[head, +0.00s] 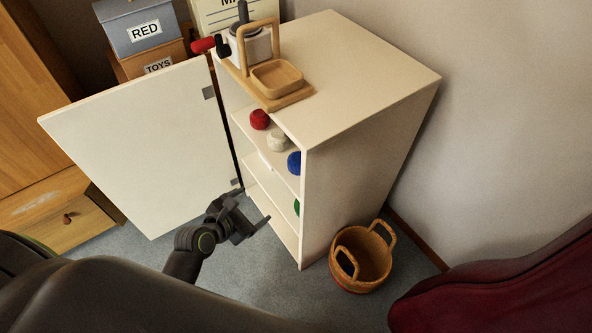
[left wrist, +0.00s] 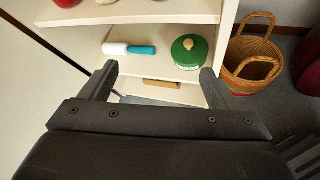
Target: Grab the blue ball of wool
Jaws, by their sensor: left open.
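The blue ball of wool (head: 294,162) sits at the right end of an upper shelf in the open white cabinet (head: 372,150), beside a white ball (head: 278,140) and a red ball (head: 259,119). My left gripper (head: 254,214) is open and empty, in front of the cabinet's lower shelves, lower than the blue ball. In the left wrist view its fingers (left wrist: 157,82) are spread before a shelf holding a green round thing with a tan knob (left wrist: 189,52) and a white and teal stick-like thing (left wrist: 128,49). The blue ball is not clearly visible there. My right gripper is not in view.
The cabinet door (head: 145,145) stands wide open on the left. A wicker basket (head: 362,258) stands on the floor to the cabinet's right, near a dark red piece of furniture (head: 500,280). A wooden winder-like device with a tray (head: 277,78) stands on top.

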